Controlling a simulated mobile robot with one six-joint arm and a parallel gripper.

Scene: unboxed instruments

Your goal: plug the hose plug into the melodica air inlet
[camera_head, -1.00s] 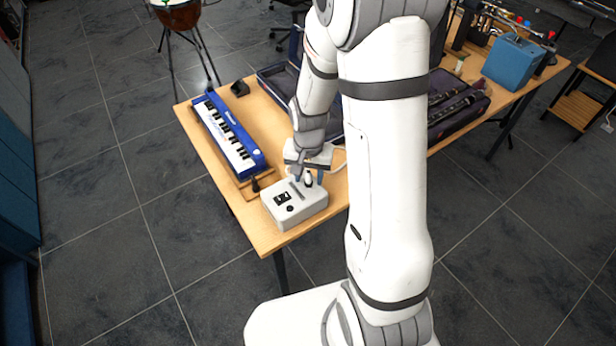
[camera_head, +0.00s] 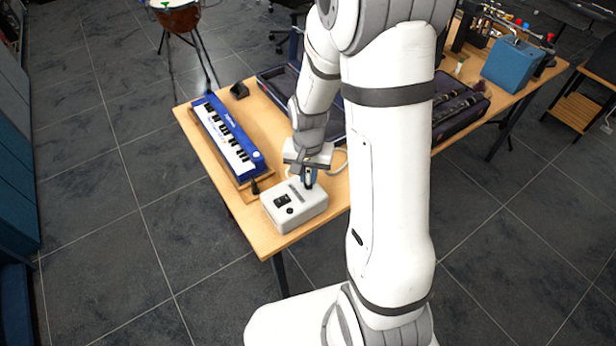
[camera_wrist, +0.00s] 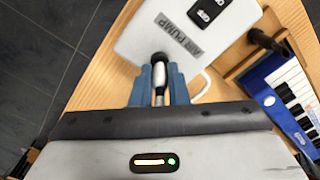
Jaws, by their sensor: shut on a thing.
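The hose plug (camera_wrist: 160,72), with a dark end and a pale shaft, stands at the white air pump's edge in the wrist view. My gripper (camera_wrist: 159,88) has its blue fingers shut on it. In the head view my gripper (camera_head: 309,180) is at the pump's back edge, and its fingers mostly hide the plug. I cannot tell whether the plug still touches the pump. The blue melodica (camera_head: 228,138) lies left of the gripper, with its black air inlet (camera_head: 255,187) at its near end. The inlet also shows at the upper right of the wrist view (camera_wrist: 262,40).
The white air pump (camera_head: 294,208) sits on the table's near corner. A pale hose (camera_head: 341,163) loops beside my gripper. A wooden cradle (camera_head: 268,182) holds the melodica. An open dark case (camera_head: 275,80) lies behind. Bare wood (camera_head: 245,215) lies left of the pump.

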